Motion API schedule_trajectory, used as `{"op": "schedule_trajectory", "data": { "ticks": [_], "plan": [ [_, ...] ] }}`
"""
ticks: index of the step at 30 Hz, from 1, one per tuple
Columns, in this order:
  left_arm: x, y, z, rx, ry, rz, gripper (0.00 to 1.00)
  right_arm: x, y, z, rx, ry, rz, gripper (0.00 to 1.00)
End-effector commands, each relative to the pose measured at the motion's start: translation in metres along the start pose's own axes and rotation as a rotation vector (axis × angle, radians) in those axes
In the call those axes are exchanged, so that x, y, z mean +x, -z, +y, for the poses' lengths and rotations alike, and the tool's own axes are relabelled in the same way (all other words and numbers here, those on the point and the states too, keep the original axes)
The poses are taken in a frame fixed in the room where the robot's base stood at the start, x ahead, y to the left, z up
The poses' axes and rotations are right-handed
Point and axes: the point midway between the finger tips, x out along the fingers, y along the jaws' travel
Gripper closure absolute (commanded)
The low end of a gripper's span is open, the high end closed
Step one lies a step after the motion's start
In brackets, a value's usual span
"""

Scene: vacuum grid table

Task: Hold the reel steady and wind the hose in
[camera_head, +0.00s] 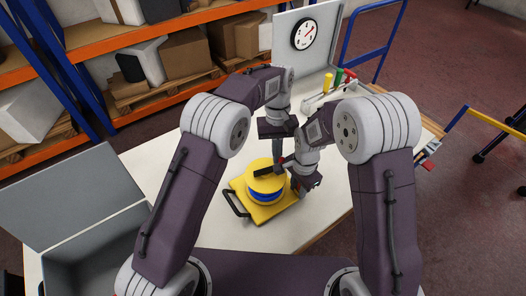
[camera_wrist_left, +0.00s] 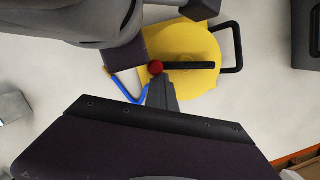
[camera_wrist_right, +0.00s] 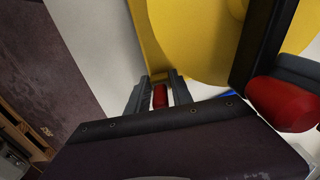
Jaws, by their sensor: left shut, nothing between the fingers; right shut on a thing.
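The reel (camera_head: 266,183) is a yellow drum with blue hose wound on it, on a yellow base plate (camera_head: 263,212). A black crank arm (camera_wrist_left: 195,65) lies across its top and ends in a red knob (camera_wrist_left: 156,67). My left gripper (camera_wrist_left: 160,82) is shut and empty, its fingertips at the knob; I cannot tell whether they touch. My right gripper (camera_wrist_right: 160,92) is shut on a small red grip (camera_wrist_right: 160,97) at the yellow base's edge. The knob also shows close in the right wrist view (camera_wrist_right: 285,105). Blue hose (camera_wrist_left: 132,92) shows beside the right arm.
A grey open box (camera_head: 85,240) stands at the left of the white table (camera_head: 150,165). A rack of coloured-handled tools (camera_head: 328,92) and a panel with a round dial (camera_head: 303,34) stand at the back.

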Motion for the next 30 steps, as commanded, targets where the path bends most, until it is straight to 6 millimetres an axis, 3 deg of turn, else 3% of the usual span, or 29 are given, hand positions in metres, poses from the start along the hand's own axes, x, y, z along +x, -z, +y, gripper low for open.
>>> {"op": "schedule_trajectory", "data": {
  "ticks": [4,30],
  "plan": [
    [0.0031,-0.0096,0.0037,0.04,0.01,-0.027,1.0,-0.001,0.0019,-0.0055,0.007,0.017,0.005,1.0],
    [0.0051,-0.0108,0.0038,0.05,0.015,-0.03,1.0,-0.0003,0.0018,-0.0063,0.012,0.018,0.004,1.0]
  ]
}}
